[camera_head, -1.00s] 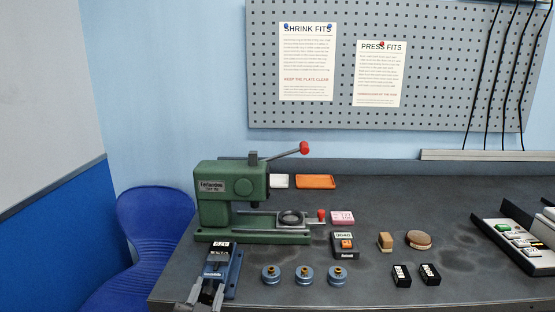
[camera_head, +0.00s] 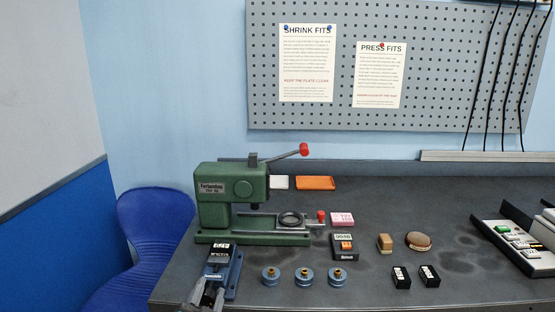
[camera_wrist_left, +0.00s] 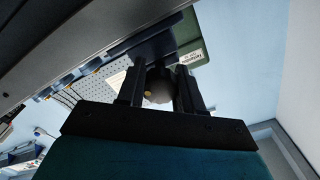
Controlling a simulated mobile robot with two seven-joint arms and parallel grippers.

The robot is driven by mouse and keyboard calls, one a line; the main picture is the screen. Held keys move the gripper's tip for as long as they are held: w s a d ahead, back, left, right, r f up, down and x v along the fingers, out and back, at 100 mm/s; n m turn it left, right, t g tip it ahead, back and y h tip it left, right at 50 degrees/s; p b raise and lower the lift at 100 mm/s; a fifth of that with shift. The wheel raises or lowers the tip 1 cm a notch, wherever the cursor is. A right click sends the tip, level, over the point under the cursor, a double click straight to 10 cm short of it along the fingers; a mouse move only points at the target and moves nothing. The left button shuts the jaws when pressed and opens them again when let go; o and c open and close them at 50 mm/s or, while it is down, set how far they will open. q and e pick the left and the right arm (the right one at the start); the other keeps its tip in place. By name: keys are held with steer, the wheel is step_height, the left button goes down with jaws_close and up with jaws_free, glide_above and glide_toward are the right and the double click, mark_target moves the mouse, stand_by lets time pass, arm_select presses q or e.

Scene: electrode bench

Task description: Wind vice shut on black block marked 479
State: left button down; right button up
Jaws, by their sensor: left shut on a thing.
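The blue vice (camera_head: 235,272) stands at the bench's front left corner. The black block (camera_head: 219,257) with a white label sits in its top, between the jaws; the label reads like 479, upside down. I cannot tell how closely the jaws meet the block. My left gripper (camera_head: 214,296) is at the vice's near end, shut on the vice handle, which it largely hides in the head view. In the left wrist view my left gripper's fingers (camera_wrist_left: 160,92) stand either side of the dark round handle (camera_wrist_left: 158,83). My right gripper is not in view.
The green press (camera_head: 228,187) stands just behind the vice. Several blue round parts, including one with a brass centre (camera_head: 271,275), stand to its right. A black box with an orange button (camera_head: 345,246) and two small black blocks (camera_head: 401,277) lie farther right. A blue chair (camera_head: 155,230) is left of the bench.

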arm_select(q)
steer(key=c, duration=0.8)
jaws_free()
steer(key=shift+s, duration=0.1)
steer(key=shift+s+a+b, duration=0.15)
steer(key=shift+s+b, duration=0.5)
steer(key=shift+s, duration=2.75)
steer(key=s+a+f+n+g, duration=0.2)
steer(key=s+f+g, duration=0.1)
steer(key=s+f, duration=0.4)
steer(key=s+a+f+n+g+h, duration=0.1)
steer(key=s+f+n+g, duration=0.2)
steer(key=s+f, duration=0.4)
step_height(320, 180, down, 5)
steer(key=shift+a+r+g, duration=0.15)
steer(key=shift+a+g, duration=0.2)
steer(key=shift+g, duration=0.25)
